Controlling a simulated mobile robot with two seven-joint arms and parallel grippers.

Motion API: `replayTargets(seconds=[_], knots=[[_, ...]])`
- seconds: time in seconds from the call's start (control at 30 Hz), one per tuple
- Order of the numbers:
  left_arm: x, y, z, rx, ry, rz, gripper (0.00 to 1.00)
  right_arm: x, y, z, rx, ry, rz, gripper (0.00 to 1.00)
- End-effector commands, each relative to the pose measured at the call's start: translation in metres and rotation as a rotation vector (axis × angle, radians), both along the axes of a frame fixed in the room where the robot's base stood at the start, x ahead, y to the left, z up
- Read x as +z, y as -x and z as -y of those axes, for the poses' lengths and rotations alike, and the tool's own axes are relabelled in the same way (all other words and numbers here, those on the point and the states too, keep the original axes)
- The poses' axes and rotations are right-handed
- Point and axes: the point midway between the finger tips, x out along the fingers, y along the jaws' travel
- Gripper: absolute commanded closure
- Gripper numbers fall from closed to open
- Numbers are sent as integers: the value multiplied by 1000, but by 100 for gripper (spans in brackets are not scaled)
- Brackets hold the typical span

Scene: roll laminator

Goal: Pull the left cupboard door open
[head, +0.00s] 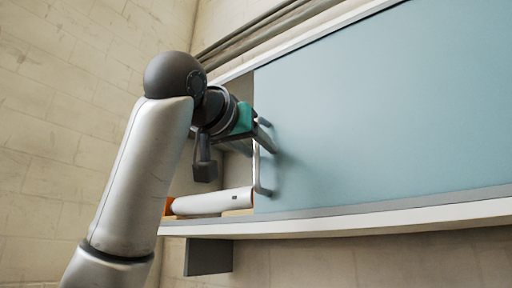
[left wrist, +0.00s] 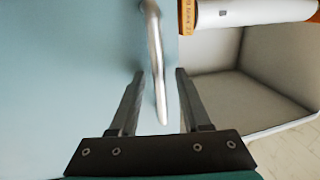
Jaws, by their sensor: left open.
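The pale blue cupboard door (head: 390,110) fills the right of the head view; its left edge stands beside an open part of the cupboard. A metal bar handle (head: 256,168) runs upright near that edge. In the left wrist view the door (left wrist: 60,60) is at left and the handle (left wrist: 154,40) passes between my fingers. My left gripper (head: 263,137) is at the upper part of the handle. Its jaws (left wrist: 160,74) are open, one finger on each side of the bar, with a gap visible on both sides. My right gripper is not in view.
A white roll (head: 213,201) with an orange end lies in the open compartment, left of the handle; it also shows in the left wrist view (left wrist: 255,12). The cupboard's white lower rim (head: 350,222) runs below the door. A brick wall (head: 60,130) is at left.

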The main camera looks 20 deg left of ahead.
Motion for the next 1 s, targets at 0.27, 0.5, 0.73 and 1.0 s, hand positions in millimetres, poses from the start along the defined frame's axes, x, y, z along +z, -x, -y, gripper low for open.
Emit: replayTargets(seconds=[0.27, 0.5, 0.73, 1.0], knots=[[-1, 4, -1, 0, 0, 1, 53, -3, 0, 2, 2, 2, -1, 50], [-2, 46, -6, -1, 0, 6, 53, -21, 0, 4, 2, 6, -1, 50], [-2, 104, -14, -1, 1, 6, 53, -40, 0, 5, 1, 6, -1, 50], [-2, 142, -20, 2, -1, 1, 53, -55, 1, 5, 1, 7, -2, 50]])
